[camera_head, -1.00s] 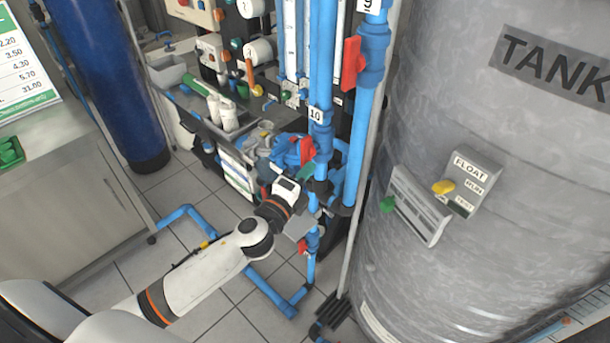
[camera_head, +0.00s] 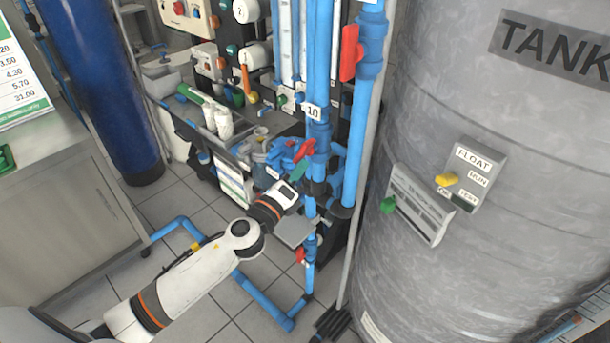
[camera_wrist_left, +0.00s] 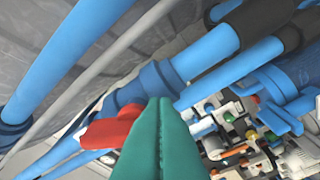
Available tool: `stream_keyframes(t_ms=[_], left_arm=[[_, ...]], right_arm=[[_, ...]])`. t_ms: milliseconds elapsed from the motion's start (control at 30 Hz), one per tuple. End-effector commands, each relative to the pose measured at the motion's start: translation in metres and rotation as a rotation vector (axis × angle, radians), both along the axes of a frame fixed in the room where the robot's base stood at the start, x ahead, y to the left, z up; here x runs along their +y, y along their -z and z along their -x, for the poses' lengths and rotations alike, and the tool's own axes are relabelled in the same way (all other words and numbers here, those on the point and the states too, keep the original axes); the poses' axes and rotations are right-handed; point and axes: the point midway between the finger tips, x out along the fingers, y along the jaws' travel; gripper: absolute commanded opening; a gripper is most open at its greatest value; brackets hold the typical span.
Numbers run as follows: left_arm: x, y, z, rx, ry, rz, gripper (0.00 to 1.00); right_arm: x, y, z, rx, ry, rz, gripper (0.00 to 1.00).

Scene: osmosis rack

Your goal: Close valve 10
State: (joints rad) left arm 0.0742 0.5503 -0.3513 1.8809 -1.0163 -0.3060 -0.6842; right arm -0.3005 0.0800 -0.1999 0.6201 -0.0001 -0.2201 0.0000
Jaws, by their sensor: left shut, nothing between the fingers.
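The blue pipe with the white label 10 (camera_head: 313,112) stands upright in mid-view. A red valve handle (camera_head: 304,151) sits on it just below the label, angled out to the left of the pipe. My left gripper (camera_head: 300,170) is just below this handle, its green fingers shut and empty. In the left wrist view, the shut green fingers (camera_wrist_left: 160,135) point at the blue pipe, and the red handle (camera_wrist_left: 108,132) lies right beside them on the left. I cannot tell whether they touch it. My right gripper is in neither view.
Another red handle (camera_head: 350,52) sits on the pipe to the right, and a lower red handle (camera_head: 300,256) is near the floor. The grey tank (camera_head: 470,260) fills the right side. Blue floor pipes (camera_head: 262,299) run under my left arm.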

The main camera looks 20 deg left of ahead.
Motion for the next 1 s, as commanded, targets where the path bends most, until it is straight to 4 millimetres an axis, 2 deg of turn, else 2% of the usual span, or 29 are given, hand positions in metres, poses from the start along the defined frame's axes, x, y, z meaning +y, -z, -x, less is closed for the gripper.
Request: stream_keyframes(t_ms=[300, 1000], left_arm=[[0.009, 0.003, -0.003, -0.078, -0.003, -0.21, 0.0], [0.025, -0.003, -0.009, -0.246, -0.003, -0.672, 0.0]], right_arm=[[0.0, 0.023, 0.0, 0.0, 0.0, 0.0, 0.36], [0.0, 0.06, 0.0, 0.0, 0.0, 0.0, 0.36]])
